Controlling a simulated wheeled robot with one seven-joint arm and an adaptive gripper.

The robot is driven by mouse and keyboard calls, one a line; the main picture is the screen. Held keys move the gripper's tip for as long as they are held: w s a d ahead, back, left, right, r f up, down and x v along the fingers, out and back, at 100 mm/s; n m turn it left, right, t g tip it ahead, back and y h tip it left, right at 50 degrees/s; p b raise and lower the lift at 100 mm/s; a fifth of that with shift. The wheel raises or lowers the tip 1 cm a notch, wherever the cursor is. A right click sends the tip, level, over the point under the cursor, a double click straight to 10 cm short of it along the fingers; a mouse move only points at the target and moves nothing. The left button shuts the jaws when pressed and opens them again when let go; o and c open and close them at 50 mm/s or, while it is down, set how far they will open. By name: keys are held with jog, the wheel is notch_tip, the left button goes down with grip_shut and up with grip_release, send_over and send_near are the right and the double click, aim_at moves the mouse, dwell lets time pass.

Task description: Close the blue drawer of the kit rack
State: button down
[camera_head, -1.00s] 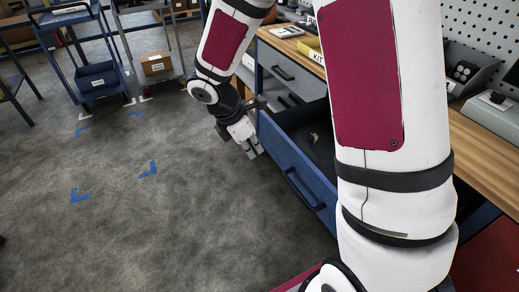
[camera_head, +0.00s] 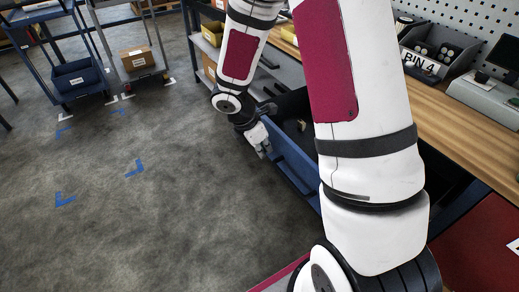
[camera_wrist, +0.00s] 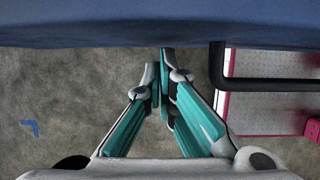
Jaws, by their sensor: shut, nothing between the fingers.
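The blue drawer (camera_head: 284,161) of the bench unit stands open, with its dark inside and a small item showing in the head view. My upper arm hides much of its front there. My gripper (camera_head: 263,150) is shut and empty, pointing down at the outer side of the drawer front. In the wrist view the blue drawer front (camera_wrist: 160,22) fills the top edge, and the fingertips of my gripper (camera_wrist: 163,58) are together just below it. I cannot tell whether they touch it. The black drawer handle (camera_wrist: 217,68) is right of the fingers.
The wooden worktop (camera_head: 468,130) carries a grey bin marked BIN 4 (camera_head: 437,52). A trolley with a blue bin (camera_head: 78,80) and a shelf with a cardboard box (camera_head: 137,59) stand at the back left. The grey floor (camera_head: 150,220) left of the drawer is clear, with blue tape marks.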

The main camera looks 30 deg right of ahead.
jog(key=shift+d, duration=0.1)
jog(key=d+p, duration=0.2)
jog(key=d, duration=0.8)
jog(key=d+p, duration=0.2)
jog(key=d, duration=0.9)
jog(key=w+d+p, duration=0.1)
jog(key=d+p, duration=0.1)
jog(key=d, duration=0.8)
jog(key=shift+d+p, duration=0.25)
jog(key=shift+p, duration=0.1)
jog(key=shift+r, duration=0.1)
jog(key=shift+w+a, duration=0.1)
jog(key=shift+a, duration=0.15)
jog(key=a, duration=0.4)
jog(key=shift+a+r, duration=0.1)
jog(key=shift+r, duration=0.15)
jog(key=v, duration=0.9)
jog(key=shift+r, duration=0.15)
